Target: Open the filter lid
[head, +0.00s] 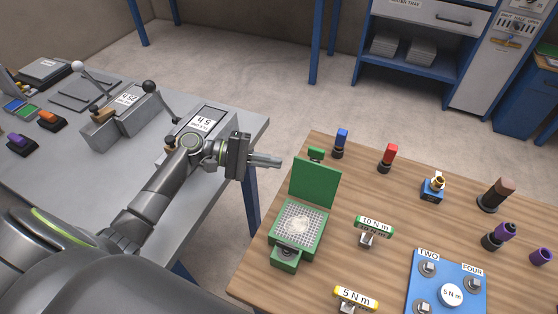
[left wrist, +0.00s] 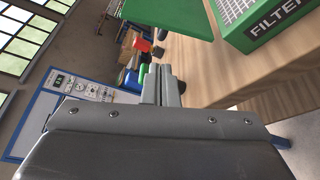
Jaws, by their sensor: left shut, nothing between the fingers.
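The filter is a small green box (head: 284,259) on the wooden table. Its green lid (head: 314,181) stands raised at the far side of the box, leaving the mesh grid (head: 301,228) with a pale heap on it uncovered. My left gripper (head: 279,162) is shut and empty, pointing right, just left of the raised lid and apart from it in the head view. In the left wrist view the shut fingers (left wrist: 160,85) show below the lid (left wrist: 165,17), with the filter box (left wrist: 270,28) at the upper right. My right gripper is in neither view.
The wooden table (head: 255,282) also holds blue, red, brown and purple handled tools, torque tools marked 10 N m (head: 375,226) and 5 N m (head: 356,297), and a blue plate (head: 420,262). A grey bench (head: 215,210) with levers lies left, across a gap.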

